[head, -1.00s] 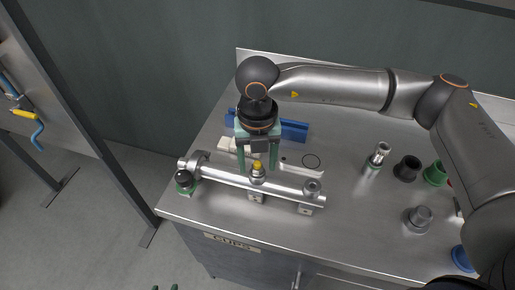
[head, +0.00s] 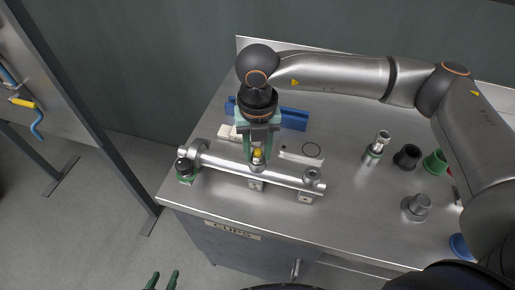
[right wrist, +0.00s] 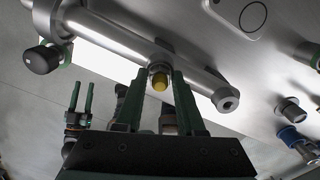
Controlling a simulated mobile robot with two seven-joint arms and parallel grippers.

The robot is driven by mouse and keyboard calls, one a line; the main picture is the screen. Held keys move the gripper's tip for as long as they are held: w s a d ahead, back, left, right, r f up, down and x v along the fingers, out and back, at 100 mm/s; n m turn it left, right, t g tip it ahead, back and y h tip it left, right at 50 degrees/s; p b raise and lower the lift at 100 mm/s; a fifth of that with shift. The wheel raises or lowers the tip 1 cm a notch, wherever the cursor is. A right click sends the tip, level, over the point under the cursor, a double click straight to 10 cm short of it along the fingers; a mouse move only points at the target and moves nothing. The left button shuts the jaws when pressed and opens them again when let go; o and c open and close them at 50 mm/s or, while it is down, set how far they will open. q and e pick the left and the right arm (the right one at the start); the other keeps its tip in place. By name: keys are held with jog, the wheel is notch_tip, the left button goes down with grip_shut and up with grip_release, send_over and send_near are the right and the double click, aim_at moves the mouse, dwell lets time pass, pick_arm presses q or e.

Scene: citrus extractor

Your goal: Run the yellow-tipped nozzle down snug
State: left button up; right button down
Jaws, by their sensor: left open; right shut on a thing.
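The yellow-tipped nozzle (head: 258,154) stands upright in the middle of a silver pipe manifold (head: 225,167) on the steel bench. Its yellow tip also shows in the right wrist view (right wrist: 160,82). My right gripper (head: 258,156) reaches down from above and is shut on the nozzle, its green fingers on either side of it. The nozzle's seat is partly hidden, so I cannot tell how tight it sits. My left gripper (head: 163,280) is open and empty, low in front of the bench; it also shows in the right wrist view (right wrist: 79,97).
A black-capped green fitting (head: 185,170) is at the manifold's left end. A blue rail (head: 294,119) lies behind my right gripper. A silver fitting (head: 376,146) and several dark, green and blue cups stand at the right. The bench's front edge (head: 250,228) is clear.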

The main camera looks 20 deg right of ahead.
jog(key=m, duration=1.2)
jog(key=c, duration=0.7)
grip_release()
jog(key=shift+c, duration=0.2)
